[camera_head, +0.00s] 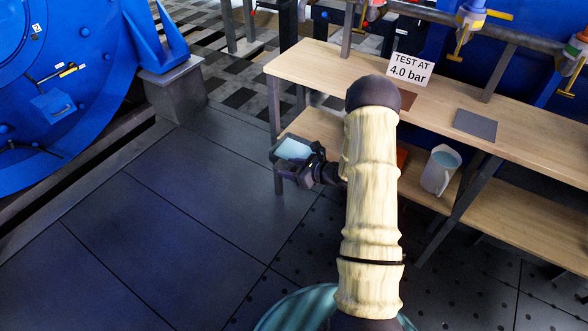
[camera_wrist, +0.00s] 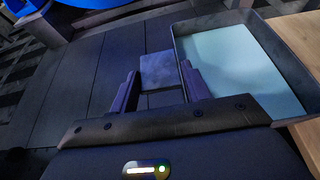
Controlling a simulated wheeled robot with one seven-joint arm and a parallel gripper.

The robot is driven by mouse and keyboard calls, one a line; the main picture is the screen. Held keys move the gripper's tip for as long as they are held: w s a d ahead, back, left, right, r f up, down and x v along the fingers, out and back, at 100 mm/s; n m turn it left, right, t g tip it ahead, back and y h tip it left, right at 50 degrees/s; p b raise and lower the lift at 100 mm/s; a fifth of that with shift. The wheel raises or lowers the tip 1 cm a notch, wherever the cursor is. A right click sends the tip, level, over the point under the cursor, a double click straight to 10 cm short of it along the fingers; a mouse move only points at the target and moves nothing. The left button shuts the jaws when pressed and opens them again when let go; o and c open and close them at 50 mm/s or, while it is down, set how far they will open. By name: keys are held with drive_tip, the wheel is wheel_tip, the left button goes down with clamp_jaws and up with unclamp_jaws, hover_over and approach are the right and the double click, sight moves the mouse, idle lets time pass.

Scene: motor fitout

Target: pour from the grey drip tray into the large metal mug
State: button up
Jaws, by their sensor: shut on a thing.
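The grey drip tray (camera_wrist: 280,58) holds a pale blue liquid and fills the upper right of the wrist view. In the head view the tray (camera_head: 287,163) is up in the air left of the bench, looking roughly level. My gripper (camera_head: 308,172) is shut on it; in the wrist view my gripper's two fingers (camera_wrist: 160,78) stand either side of a flat grey piece, beside the tray's left wall. A large pale grey mug (camera_head: 437,174) with a handle stands upright on the bench's lower shelf, right of my arm. Bluish contents show inside its mouth.
The wooden bench top (camera_head: 320,65) carries a grey mat (camera_head: 475,124), a brown mat (camera_head: 408,98) and a "TEST AT 4.0 bar" sign (camera_head: 410,70). A slanted bench leg (camera_head: 458,208) stands just right of the mug. Pipes with valves run behind. Floor at left is clear.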

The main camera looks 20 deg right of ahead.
drive_tip(key=s+a+f+m+t+h+b, duration=0.1)
drive_tip(key=a+f+m+h+b, duration=0.2)
drive_tip(key=f+b, duration=0.4)
drive_tip(key=s+a+f+m+t+h+b, duration=0.1)
drive_tip(key=a+f+m+h+b, duration=0.3)
drive_tip(key=f, duration=0.9)
drive_tip(key=shift+a+m+t+h+b, duration=0.3)
drive_tip(key=shift+t+h+b, duration=0.25)
drive_tip(key=shift+b, duration=1)
drive_tip(key=shift+f, duration=0.1)
